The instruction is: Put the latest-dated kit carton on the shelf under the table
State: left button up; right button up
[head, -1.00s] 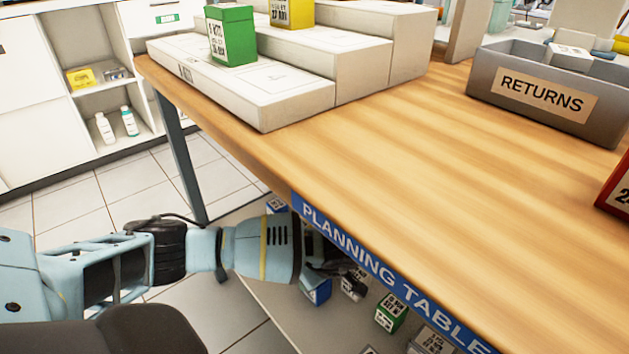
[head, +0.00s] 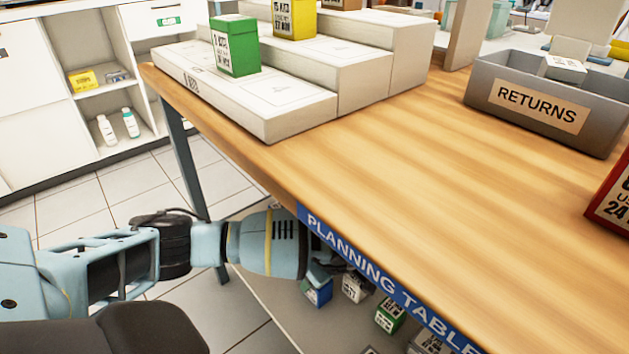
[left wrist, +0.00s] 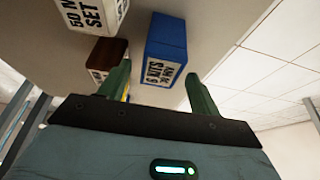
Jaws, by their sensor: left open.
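My left gripper (head: 326,270) reaches under the front edge of the table (head: 420,190), over the shelf (head: 285,300); the tabletop partly hides it. In the left wrist view the gripper (left wrist: 156,74) is open and empty. A blue carton (left wrist: 167,36) with a white label shows between its fingers; I cannot tell how near it is. This view also shows a brown carton (left wrist: 108,50) partly behind one finger and a white-labelled carton (left wrist: 92,14). On the shelf in the head view are a blue carton (head: 317,292), a white-labelled carton (head: 355,287) and a green carton (head: 390,315).
A stepped white stand on the tabletop holds a green carton (head: 235,46) and a yellow carton (head: 295,18). A grey RETURNS bin (head: 480,90) stands at the right back, and a red carton (head: 610,200) at the right edge. The tabletop's middle is clear.

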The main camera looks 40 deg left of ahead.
pick_arm(q)
jog(key=p+v, duration=0.2)
jog(key=v, duration=0.6)
jog(key=shift+f, duration=0.1)
